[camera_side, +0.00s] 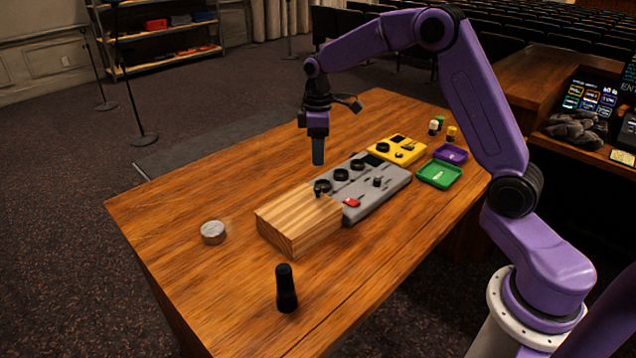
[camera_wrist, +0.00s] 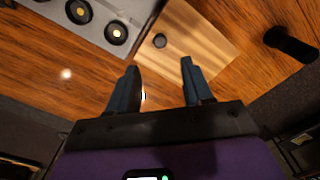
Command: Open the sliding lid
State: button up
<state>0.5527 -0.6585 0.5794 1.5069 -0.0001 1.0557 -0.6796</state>
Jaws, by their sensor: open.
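The light striped wooden box (camera_side: 285,232) stands on the desk, its flat lid on top; the lid appears to cover the box. A small dark round knob (camera_side: 320,188) sits near the lid's far edge, and also shows in the wrist view (camera_wrist: 160,41). My gripper (camera_side: 318,160) hangs pointing down above the desk, beyond the box and apart from it. In the wrist view my gripper (camera_wrist: 159,68) is open and empty, its two fingertips apart, with the knob ahead between them. The wooden box (camera_wrist: 205,45) fills the upper middle there. The box's inside is hidden.
A grey panel (camera_side: 388,192) with black dials lies close beside the box, with a yellow device (camera_side: 411,148) behind it. Green (camera_side: 452,176) and purple (camera_side: 462,154) trays lie right. A black upright object (camera_side: 287,290) and a grey puck (camera_side: 213,232) stand near the box. The desk's left is clear.

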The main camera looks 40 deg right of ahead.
aim_at(317, 188)
notch_tip(317, 188, down, 10)
jog(key=shift+f, duration=0.1)
jog(key=shift+c, duration=0.3)
jog(key=shift+a, duration=0.1)
grip_shut()
